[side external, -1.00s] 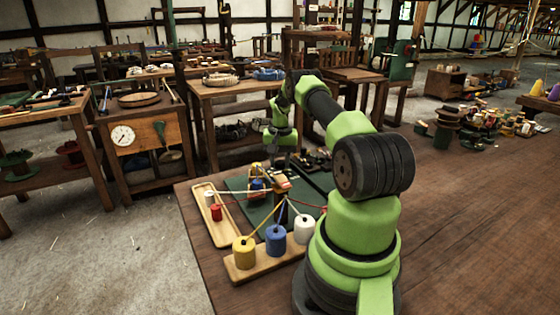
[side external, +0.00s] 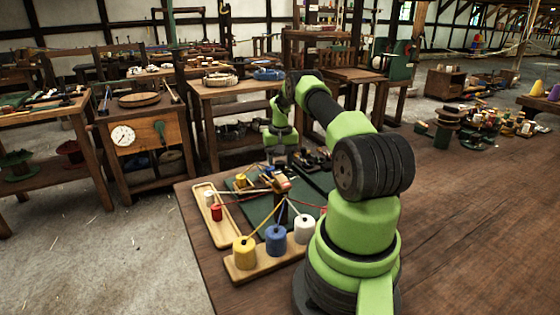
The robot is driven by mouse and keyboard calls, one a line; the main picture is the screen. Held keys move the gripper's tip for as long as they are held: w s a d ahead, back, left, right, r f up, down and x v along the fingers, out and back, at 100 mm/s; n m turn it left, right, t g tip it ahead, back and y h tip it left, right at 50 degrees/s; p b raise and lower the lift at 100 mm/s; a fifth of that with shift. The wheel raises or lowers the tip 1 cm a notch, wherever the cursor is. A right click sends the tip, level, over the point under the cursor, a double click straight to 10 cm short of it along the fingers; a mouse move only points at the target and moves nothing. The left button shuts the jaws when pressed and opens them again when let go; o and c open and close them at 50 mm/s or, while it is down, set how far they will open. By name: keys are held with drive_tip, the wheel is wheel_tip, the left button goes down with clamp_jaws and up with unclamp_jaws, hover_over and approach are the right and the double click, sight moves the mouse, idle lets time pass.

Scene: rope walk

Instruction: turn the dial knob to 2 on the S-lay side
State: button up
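A small strand-fed device (side external: 281,186) with an orange-brown top stands on the green mat (side external: 258,208). Yellow, blue, white and red strands meet at it. A yellow piece (side external: 240,181) shows at its far left, with a strand reaching it. I cannot pick out the dial knob or its markings at this size. My gripper (side external: 279,162) points down just behind the device's top. Its fingers are dark and small, and I cannot tell whether they are open or touch anything.
A wooden rack with yellow (side external: 244,252), blue (side external: 276,241) and white (side external: 304,229) spools stands in front. A wooden tray (side external: 225,231) with a red spool (side external: 216,212) lies at left. Dark items lie right of my gripper.

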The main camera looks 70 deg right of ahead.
sight(280, 162)
drive_tip(key=shift+o, duration=0.4)
drive_tip(key=shift+r, duration=0.1)
wheel_tip(280, 162, up, 10)
idle(0.6)
drive_tip(key=w+a+r+n+t, duration=0.2)
drive_tip(key=w+a+r, duration=0.1)
drive_tip(key=a+r, duration=0.65)
drive_tip(key=w+a+r+n+t, duration=0.15)
drive_tip(key=w+a+r, duration=0.25)
drive_tip(key=a+r, duration=0.55)
drive_tip(key=s+a+r+n+t, duration=0.1)
drive_tip(key=s+a, duration=0.2)
drive_tip(key=a, duration=0.3)
drive_tip(key=s+a+r+n+t, duration=0.1)
drive_tip(key=s+a+n, duration=0.1)
drive_tip(key=a, duration=0.5)
drive_tip(key=s+a+f+n+t+y, duration=0.1)
drive_tip(key=s+a+f+n+y, duration=0.1)
drive_tip(key=s+a, duration=0.6)
drive_tip(key=shift+s+a+f, duration=0.15)
drive_tip(key=shift+s+f, duration=0.25)
drive_tip(key=shift+s, duration=0.75)
